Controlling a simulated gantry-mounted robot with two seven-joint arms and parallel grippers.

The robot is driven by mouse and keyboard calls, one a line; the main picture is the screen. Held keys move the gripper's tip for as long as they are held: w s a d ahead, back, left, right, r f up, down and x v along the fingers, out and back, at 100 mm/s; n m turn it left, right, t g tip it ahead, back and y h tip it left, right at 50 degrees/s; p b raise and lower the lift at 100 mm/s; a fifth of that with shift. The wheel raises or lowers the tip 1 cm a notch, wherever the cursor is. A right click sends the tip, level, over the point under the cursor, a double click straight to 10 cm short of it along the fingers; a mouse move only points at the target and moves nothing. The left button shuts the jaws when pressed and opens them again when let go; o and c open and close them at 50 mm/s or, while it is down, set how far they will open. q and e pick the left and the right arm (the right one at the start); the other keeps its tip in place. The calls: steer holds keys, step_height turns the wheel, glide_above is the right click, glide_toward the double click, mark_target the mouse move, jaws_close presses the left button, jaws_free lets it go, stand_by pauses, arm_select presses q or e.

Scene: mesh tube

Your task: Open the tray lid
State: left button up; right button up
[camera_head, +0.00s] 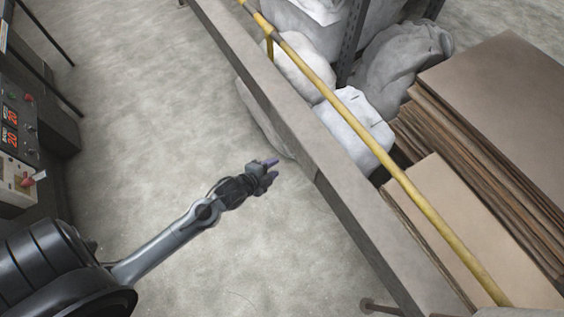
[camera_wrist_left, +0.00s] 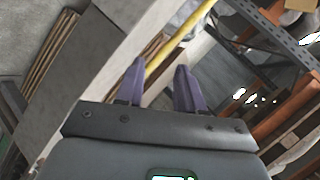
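My left gripper (camera_head: 271,168) reaches out over bare floor in the head view, near a long grey beam. In the left wrist view its two purple fingers (camera_wrist_left: 160,88) stand apart with nothing between them, so it is open and empty. No tray or tray lid can be made out in either view. My right gripper is not in view.
A long grey beam (camera_head: 330,170) with a yellow rail (camera_head: 375,148) runs diagonally past the gripper. Behind it lie pale wrapped bundles (camera_head: 357,120) and stacked brown sheets (camera_head: 500,90). A control panel (camera_head: 18,125) stands at left. The concrete floor (camera_head: 150,100) between is clear.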

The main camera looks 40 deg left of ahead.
arm_select(q)
steer(key=w+a+f+m+t+b, duration=0.15)
steer(key=w+a+f+b, duration=0.25)
steer(key=f+b, duration=0.6)
steer(key=w+a+f+m+t+b, duration=0.1)
steer(key=w+a+f+m+b, duration=0.15)
steer(key=f+b, duration=0.8)
steer(key=w+a+f+m+t+b, duration=0.15)
steer(key=w+a+f+b, duration=0.3)
steer(key=f+b, duration=0.55)
steer(key=b, duration=0.6)
glide_toward(288, 145)
steer(key=w+d+f, duration=0.1)
steer(key=w+d, duration=0.1)
steer(key=w, duration=0.1)
steer(key=shift+w+a+n+y, duration=0.25)
steer(key=shift+w+y, duration=0.15)
steer(key=shift+w, duration=0.4)
jaws_close()
